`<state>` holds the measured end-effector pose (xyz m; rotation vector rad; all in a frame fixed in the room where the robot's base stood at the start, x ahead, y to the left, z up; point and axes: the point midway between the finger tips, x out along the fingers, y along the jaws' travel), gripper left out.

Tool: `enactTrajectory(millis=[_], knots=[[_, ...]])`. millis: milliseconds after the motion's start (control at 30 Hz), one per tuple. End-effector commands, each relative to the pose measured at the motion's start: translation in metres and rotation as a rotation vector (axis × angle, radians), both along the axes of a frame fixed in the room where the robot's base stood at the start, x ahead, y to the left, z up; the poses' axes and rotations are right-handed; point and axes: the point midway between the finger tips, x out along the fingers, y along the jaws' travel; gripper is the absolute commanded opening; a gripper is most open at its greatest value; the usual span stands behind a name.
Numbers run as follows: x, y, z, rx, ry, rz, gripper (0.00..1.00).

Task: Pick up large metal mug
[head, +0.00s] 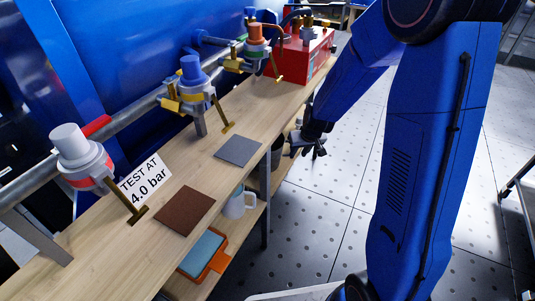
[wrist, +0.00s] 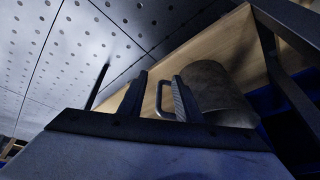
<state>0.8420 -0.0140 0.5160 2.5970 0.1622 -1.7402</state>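A large grey metal mug (wrist: 215,92) with a loop handle (wrist: 161,98) stands on a wooden shelf in the wrist view. My gripper (wrist: 158,98) is open, its two dark fingers apart on either side of the handle in that picture. The right finger overlaps the mug's side; I cannot tell whether it touches. In the head view my gripper (head: 300,146) is low beside the bench's right edge, at lower shelf level.
A pale mug (head: 234,204) and an orange tray (head: 218,262) with a blue inside are on the lower shelf. A dark bench leg (head: 265,200) stands near my gripper. A red box (head: 300,58) and valves are on the bench top. The perforated floor (head: 320,220) is clear.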

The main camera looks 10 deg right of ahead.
Motion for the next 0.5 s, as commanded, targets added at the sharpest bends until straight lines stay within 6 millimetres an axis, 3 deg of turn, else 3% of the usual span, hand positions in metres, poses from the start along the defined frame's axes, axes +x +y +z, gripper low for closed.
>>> enactTrajectory(millis=[333, 500], knots=[[0.018, 0.004, 0.000, 0.000, 0.000, -0.001, 0.31], [0.041, 0.008, 0.000, 0.000, -0.001, 0.000, 0.31]])
